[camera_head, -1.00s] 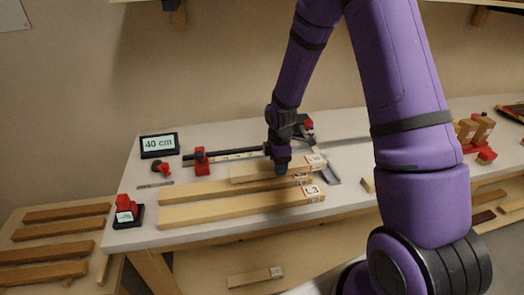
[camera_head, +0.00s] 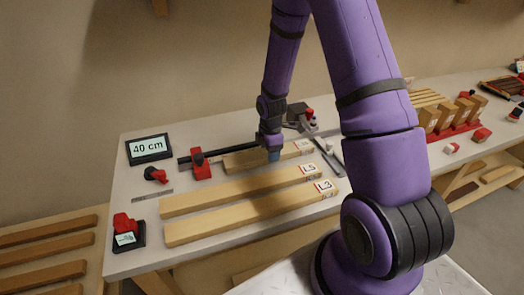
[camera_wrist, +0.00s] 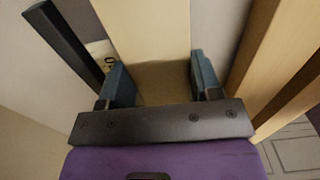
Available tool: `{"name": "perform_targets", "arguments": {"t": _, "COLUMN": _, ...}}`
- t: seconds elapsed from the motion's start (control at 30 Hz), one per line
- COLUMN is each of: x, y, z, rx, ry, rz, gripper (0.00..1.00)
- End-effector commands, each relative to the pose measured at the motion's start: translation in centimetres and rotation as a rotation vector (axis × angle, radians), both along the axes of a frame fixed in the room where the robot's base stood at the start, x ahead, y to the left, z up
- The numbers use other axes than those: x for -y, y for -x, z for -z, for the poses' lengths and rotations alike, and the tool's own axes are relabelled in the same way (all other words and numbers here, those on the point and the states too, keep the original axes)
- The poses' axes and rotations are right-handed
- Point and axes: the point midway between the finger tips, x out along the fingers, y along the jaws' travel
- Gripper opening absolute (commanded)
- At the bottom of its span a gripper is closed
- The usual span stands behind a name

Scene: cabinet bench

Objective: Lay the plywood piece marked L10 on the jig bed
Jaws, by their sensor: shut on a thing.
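My gripper (camera_head: 274,154) is shut on a pale plywood piece (camera_head: 240,160), which lies along the front of the jig's black rail (camera_head: 226,153). Its end label (camera_head: 304,146) is too small to read now. In the wrist view the piece (camera_wrist: 150,30) runs between the two teal fingers of my gripper (camera_wrist: 162,82). The jig's red stop (camera_head: 200,165) stands by the piece's left end. The jig bed is mostly hidden beneath the piece, and I cannot tell whether the piece touches it.
Planks marked L5 (camera_head: 240,190) and L3 (camera_head: 250,213) lie in front on the bench. A "40 cm" display (camera_head: 150,149), a small red-topped device (camera_head: 126,232) and a red knob (camera_head: 157,175) stand left. Blocks in a red rack (camera_head: 455,118) stand right.

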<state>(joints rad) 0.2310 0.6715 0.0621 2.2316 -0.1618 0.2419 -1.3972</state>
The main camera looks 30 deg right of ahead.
Motion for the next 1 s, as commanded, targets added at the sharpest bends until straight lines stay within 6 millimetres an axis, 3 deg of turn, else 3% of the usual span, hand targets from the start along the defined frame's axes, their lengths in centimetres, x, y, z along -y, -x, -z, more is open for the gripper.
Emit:
{"name": "perform_targets", "arguments": {"t": 0.37, "x": 0.2, "y": 0.1, "z": 0.5, "rx": 0.000, "ry": 0.000, "rz": 0.001, "gripper": 0.20}}
{"name": "perform_targets", "arguments": {"t": 0.4, "x": 0.2, "y": 0.1, "z": 0.5, "rx": 0.000, "ry": 0.000, "rz": 0.001, "gripper": 0.63}}
{"name": "perform_targets", "arguments": {"t": 0.5, "x": 0.2, "y": 0.1, "z": 0.5, "rx": 0.000, "ry": 0.000, "rz": 0.001, "gripper": 0.84}}
{"name": "perform_targets", "arguments": {"t": 0.83, "x": 0.2, "y": 0.1, "z": 0.2, "rx": 0.001, "ry": 0.000, "rz": 0.001, "gripper": 0.84}}
{"name": "perform_targets", "arguments": {"t": 1.0, "x": 0.3, "y": 0.0, "z": -1.4, "rx": 0.003, "ry": 0.001, "rz": 0.002, "gripper": 0.84}}
